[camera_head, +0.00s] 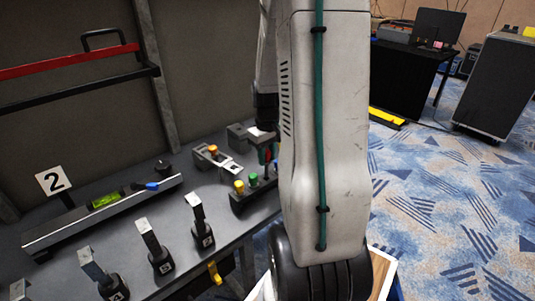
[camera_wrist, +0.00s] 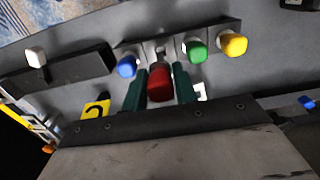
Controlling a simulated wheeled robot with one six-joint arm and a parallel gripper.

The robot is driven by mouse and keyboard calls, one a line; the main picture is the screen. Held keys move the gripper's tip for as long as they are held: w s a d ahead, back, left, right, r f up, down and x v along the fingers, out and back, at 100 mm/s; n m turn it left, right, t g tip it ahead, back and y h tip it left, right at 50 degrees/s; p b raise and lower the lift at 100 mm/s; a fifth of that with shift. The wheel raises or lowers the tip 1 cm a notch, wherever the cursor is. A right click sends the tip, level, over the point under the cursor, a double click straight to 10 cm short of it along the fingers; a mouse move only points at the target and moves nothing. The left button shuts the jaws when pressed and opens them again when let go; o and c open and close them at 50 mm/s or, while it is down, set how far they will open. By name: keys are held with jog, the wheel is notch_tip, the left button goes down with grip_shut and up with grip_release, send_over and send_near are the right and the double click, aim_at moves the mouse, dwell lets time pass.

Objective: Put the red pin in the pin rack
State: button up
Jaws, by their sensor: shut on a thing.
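The red pin (camera_wrist: 160,84) is between the two dark green fingers of my gripper (camera_wrist: 160,78), which is shut on it. The pin rack (camera_wrist: 160,30) is a dark block just beyond the pin in the wrist view. It holds a blue pin (camera_wrist: 127,66), a green pin (camera_wrist: 195,50) and a yellow pin (camera_wrist: 233,44). The red pin lines up with the gap between blue and green. I cannot tell whether its lower end is in the rack. In the head view, the rack (camera_head: 238,207) is at the table's right end, and my arm partly hides it and the gripper.
Several black-based numbered clamps, one of them here (camera_head: 203,232), stand along the table's front. A grey block with an orange knob (camera_head: 213,150) is behind the rack. Another dark block (camera_wrist: 72,70) is beside it.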

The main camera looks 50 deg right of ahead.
aim_at(267, 177)
jog(key=shift+f, duration=0.3)
dwell(0.4)
jog(key=shift+f, duration=0.4)
jog(key=shift+f, duration=0.3)
jog(key=shift+f, duration=1.4)
jog(key=shift+f, duration=0.4)
jog(key=shift+f, duration=0.35)
dwell(0.4)
